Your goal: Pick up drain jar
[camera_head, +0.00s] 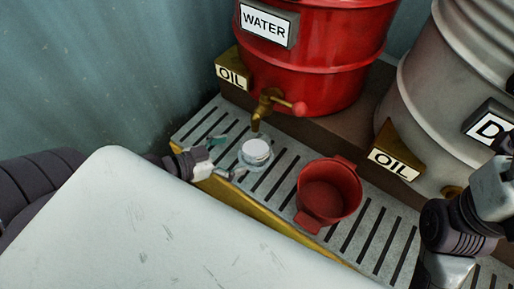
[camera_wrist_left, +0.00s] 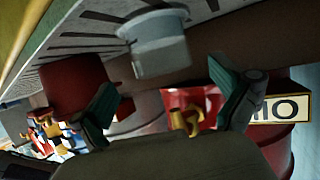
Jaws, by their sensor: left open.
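The drain jar (camera_head: 257,152) is a small clear jar with a white lid. It stands upright on the slotted metal grate, below the brass tap (camera_head: 266,103) of the red barrel. My left gripper (camera_head: 226,159) is open just left of the jar, with its fingers pointing at it; contact is not clear. In the left wrist view the picture is turned over. There the jar (camera_wrist_left: 155,48) shows as a pale blue-grey shape beyond and between the two spread fingers (camera_wrist_left: 168,84). My right arm shows at the right edge, but its fingers are not visible.
A red bucket (camera_head: 328,192) stands on the grate (camera_head: 392,240), right of the jar. A red WATER barrel (camera_head: 330,60) and a grey barrel (camera_head: 440,110) stand behind on a raised ledge. OIL signs (camera_head: 232,76) face the grate. A teal wall (camera_head: 90,70) is at left.

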